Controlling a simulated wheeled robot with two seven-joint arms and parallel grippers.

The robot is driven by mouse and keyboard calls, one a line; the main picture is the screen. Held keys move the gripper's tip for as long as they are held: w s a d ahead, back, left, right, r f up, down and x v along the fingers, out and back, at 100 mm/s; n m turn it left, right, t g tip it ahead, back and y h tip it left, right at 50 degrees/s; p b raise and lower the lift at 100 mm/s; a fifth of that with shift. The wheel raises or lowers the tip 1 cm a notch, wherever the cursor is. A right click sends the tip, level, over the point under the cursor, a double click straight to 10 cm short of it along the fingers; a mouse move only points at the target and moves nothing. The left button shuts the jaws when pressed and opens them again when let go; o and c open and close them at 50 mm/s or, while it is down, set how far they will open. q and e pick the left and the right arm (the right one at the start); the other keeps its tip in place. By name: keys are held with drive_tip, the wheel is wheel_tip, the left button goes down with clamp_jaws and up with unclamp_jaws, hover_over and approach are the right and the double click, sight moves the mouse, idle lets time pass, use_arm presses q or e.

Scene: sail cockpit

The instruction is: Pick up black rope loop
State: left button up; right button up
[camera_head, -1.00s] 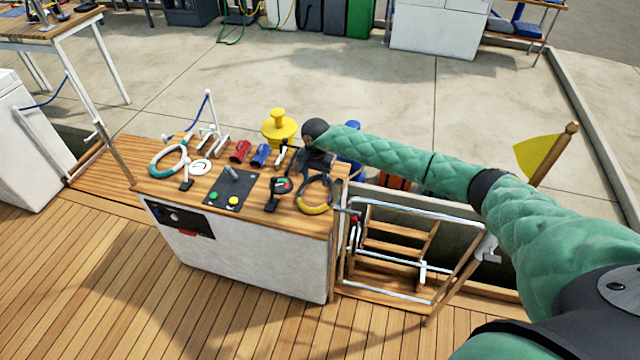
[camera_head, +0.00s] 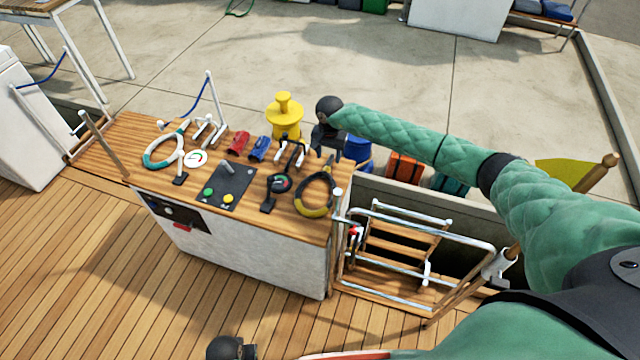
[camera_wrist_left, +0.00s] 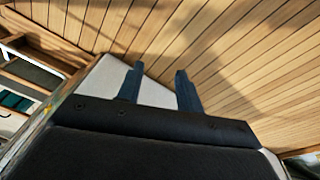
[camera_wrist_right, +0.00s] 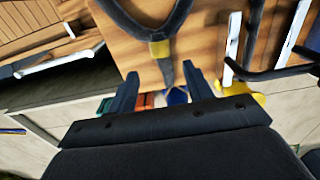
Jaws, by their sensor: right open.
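In the right wrist view, the loop's yellow band (camera_wrist_right: 160,48) and a dark tail show just beyond the fingertips. My right gripper (camera_head: 329,148) is open and empty, over the console's far right edge, behind the loop. Its fingers (camera_wrist_right: 160,73) also show open in the right wrist view, apart from the loop as far as I can tell. My left gripper (camera_wrist_left: 158,78) is open and empty, with the wooden deck beyond it.
Left of the loop are a round gauge (camera_head: 278,184), a black lever panel (camera_head: 229,185), red (camera_head: 239,143) and blue (camera_head: 260,149) items and a white-teal ring (camera_head: 150,158). A yellow bollard (camera_head: 285,115) stands behind. A railed ladder (camera_head: 400,250) is at the right.

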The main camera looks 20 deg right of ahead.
sight(327, 165)
drive_tip(key=shift+w+d+f, duration=0.1)
drive_tip(key=shift+w+f, duration=0.05)
drive_tip(key=shift+f, duration=0.45)
drive_tip(key=f+p, duration=0.2)
drive_tip(key=f, duration=0.1)
drive_tip(key=f+p, duration=0.1)
drive_tip(key=shift+a+f, duration=0.15)
drive_tip(key=shift+a, duration=0.1)
use_arm(q)
wheel_tip(327, 165, down, 10)
drive_tip(key=s+a, duration=0.1)
drive_tip(key=s, duration=0.1)
drive_tip(key=shift+a, duration=0.4)
use_arm(e)
drive_tip(key=shift+f, duration=0.3)
use_arm(q)
drive_tip(key=shift+r, duration=0.1)
drive_tip(key=shift+s, duration=0.1)
use_arm(e)
clamp_jaws()
drive_tip(key=shift+r, duration=0.1)
